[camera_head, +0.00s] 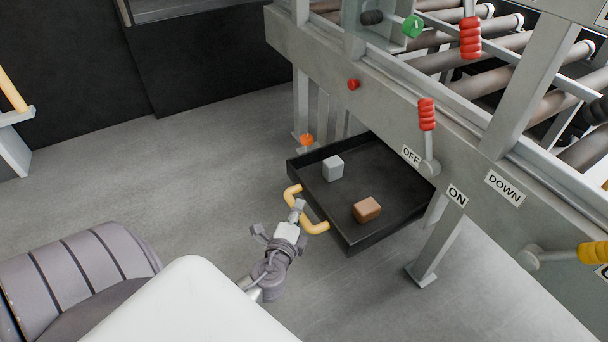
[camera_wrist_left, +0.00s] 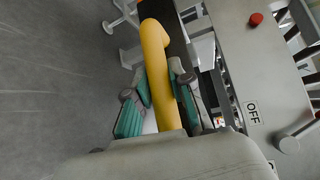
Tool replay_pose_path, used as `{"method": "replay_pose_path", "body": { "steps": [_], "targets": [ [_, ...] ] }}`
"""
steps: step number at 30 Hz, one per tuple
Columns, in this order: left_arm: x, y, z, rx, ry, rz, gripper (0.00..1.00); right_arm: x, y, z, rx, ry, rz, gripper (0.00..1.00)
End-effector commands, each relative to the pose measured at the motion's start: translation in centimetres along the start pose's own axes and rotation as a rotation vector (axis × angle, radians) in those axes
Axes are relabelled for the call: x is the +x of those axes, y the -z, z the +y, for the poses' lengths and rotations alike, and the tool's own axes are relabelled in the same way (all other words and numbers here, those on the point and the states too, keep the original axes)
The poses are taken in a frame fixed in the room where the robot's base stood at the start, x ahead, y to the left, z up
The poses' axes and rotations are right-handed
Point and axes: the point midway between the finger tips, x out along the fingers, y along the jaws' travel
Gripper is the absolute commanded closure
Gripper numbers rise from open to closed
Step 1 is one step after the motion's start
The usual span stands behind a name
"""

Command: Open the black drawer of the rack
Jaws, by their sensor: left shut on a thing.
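The black drawer (camera_head: 346,236) is pulled out from under the rack (camera_head: 380,100), and its inside shows. A grey block (camera_head: 333,168) and a brown block (camera_head: 367,209) lie in it. A yellow handle (camera_head: 316,227) is on its front. My left gripper (camera_head: 297,212) is at the middle of the handle. In the left wrist view my left gripper (camera_wrist_left: 160,92) has its green-padded fingers on both sides of the yellow handle (camera_wrist_left: 155,45) and is shut on it. My right gripper is in neither view.
Red-handled levers (camera_head: 427,115) and a yellow-handled lever (camera_head: 592,252) stick out from the rack's front, near OFF, ON and DOWN labels. A rack leg (camera_head: 432,250) stands right of the drawer. Grey floor (camera_head: 200,160) is clear left of the drawer.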

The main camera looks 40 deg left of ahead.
Motion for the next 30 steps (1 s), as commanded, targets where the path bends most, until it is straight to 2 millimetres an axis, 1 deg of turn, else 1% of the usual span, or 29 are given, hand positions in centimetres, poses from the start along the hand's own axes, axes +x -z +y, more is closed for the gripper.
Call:
{"method": "replay_pose_path", "body": {
  "steps": [1, 3, 15, 16, 20, 30],
  "targets": [
    [-0.02, -0.36, 0.07, 0.002, 0.0, -0.006, 1.0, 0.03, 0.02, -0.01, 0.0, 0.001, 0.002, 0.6],
    [-0.11, -0.47, 0.09, 0.002, 0.0, -0.006, 1.0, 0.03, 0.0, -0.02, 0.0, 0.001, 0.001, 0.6],
    [-0.17, -0.57, 0.08, 0.003, 0.001, -0.006, 1.0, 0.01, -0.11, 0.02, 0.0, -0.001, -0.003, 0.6],
    [-0.17, -0.57, 0.08, 0.003, 0.001, -0.006, 0.75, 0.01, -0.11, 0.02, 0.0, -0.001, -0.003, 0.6],
    [-0.19, -0.49, 0.07, 0.002, 0.001, -0.005, 0.53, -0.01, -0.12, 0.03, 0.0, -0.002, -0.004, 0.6],
    [-0.48, -0.34, 0.09, 0.001, 0.0, -0.001, 0.53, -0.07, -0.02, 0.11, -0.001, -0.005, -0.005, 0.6]
  ]
}}
